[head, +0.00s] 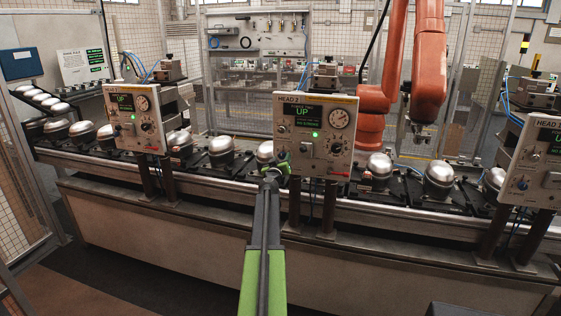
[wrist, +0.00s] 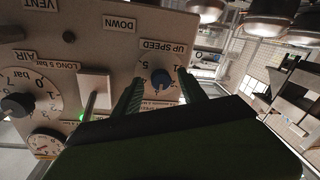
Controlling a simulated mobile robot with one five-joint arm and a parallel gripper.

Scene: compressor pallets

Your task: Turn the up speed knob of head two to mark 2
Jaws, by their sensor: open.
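The head two panel (head: 312,113) stands in the middle of the head view, its display reading UP. In the wrist view the lettering is upside down. The up speed knob (wrist: 160,79) is small and dark on a white dial plate (wrist: 149,64) under the UP SPEED label. My gripper (wrist: 161,76) is open, with one finger on each side of the knob. I cannot tell whether the fingers touch it. The knob's pointer and most dial numbers are too dark or hidden to read. In the head view my gripper (head: 273,174) is at the panel's lower left corner.
On the same panel are a switch (wrist: 95,89), a pressure knob (wrist: 17,105) and a gauge (wrist: 45,143). Silver compressors (head: 222,148) line the conveyor behind. Head panels stand left (head: 138,115) and right (head: 540,155). An orange robot arm (head: 372,100) is behind.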

